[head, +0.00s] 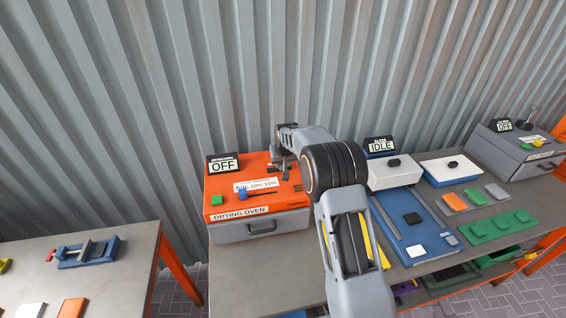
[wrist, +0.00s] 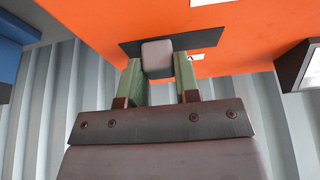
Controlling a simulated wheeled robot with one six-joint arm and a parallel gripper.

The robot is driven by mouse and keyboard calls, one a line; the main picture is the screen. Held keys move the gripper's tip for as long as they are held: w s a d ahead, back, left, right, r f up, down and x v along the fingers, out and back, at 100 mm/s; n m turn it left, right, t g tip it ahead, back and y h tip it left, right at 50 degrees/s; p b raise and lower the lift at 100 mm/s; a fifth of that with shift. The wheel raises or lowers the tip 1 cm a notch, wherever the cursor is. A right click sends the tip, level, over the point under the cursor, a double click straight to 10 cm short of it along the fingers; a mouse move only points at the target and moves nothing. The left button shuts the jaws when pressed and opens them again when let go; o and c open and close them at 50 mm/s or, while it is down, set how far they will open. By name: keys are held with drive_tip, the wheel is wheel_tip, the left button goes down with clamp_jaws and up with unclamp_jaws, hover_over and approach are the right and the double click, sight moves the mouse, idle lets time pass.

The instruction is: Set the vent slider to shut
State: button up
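The orange drying oven (head: 222,190) stands at the left end of the long bench. In the wrist view, a pale grey knob (wrist: 157,58) sits on a dark strip (wrist: 190,40) on the orange panel (wrist: 100,22). I take it for the vent slider, but its lettering is not readable. My gripper (wrist: 158,72) has a green finger on each side of the knob, with no clear gap showing. In the head view my gripper (head: 284,170) is over the oven's right back part, and my arm and wrist hide the spot beneath it.
The oven top also has a blue knob (head: 243,194) on a slot, a green button (head: 217,200) and an OFF display (head: 223,166). A box with an IDLE display (head: 380,146) stands to the right. A blue vise (head: 87,252) is on the left table.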

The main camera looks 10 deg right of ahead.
sight(271, 168)
clamp_jaws()
drive_tip(key=a+b, duration=0.1)
drive_tip(key=a, duration=0.3)
drive_tip(key=shift+a, duration=0.2)
drive_tip(key=shift+o, duration=2.2)
unclamp_jaws()
drive_tip(key=shift+a, duration=0.15)
drive_tip(key=shift+o, duration=0.4)
drive_tip(key=shift+r, duration=0.1)
drive_tip(key=b+v, duration=0.3)
drive_tip(key=v, duration=1)
drive_tip(key=shift+r, duration=0.3)
